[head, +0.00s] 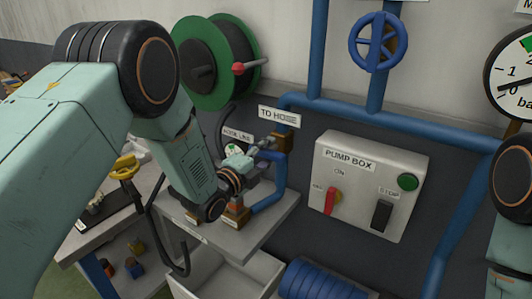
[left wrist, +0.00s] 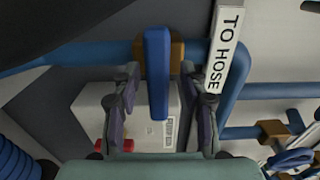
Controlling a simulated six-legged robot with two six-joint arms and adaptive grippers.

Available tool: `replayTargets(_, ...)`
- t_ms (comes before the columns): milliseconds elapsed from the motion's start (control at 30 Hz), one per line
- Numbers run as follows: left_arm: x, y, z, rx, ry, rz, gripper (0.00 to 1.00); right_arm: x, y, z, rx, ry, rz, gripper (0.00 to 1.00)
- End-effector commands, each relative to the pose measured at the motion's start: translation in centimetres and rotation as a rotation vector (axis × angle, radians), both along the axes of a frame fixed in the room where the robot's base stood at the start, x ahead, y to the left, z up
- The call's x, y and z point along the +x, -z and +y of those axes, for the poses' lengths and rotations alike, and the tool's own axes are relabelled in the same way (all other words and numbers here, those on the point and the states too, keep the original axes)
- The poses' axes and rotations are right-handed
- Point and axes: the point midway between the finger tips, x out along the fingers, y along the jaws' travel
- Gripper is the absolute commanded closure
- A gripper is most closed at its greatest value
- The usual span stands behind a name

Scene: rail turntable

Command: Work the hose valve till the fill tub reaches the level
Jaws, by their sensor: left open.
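The hose valve is a brass body (head: 283,141) on the blue pipe below the "TO HOSE" sign. In the left wrist view its blue lever (left wrist: 157,75) stands between my fingers, in front of the brass body (left wrist: 177,55). My left gripper (head: 264,143) is open at the valve. In the left wrist view its fingers (left wrist: 160,108) are on either side of the lever, with gaps showing. A pale open tub (head: 272,272), likely the fill tub, stands low under the bench; its level cannot be seen. My right gripper is out of view.
The pump box (head: 410,158) has a red switch (head: 331,202), a green button and a black stop lever. A green hose reel (head: 192,35), a blue handwheel (head: 377,42) and a pressure gauge (head: 512,72) are above. A black hose hangs beside the bench.

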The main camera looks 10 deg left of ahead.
Motion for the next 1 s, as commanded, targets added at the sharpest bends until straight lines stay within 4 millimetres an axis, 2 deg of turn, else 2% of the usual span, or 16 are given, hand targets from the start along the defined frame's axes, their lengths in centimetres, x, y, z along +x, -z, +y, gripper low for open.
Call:
replayTargets(67,-0.01,0.04,0.02,0.0,0.0,0.0,0.57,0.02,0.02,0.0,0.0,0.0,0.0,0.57)
replayTargets(600,-0.03,-0.05,0.03,0.001,0.0,-0.001,1.0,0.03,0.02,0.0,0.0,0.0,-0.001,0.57)
replayTargets(1000,0.07,-0.11,0.17,-0.035,-0.005,0.01,1.0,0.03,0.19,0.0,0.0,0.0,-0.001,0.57)
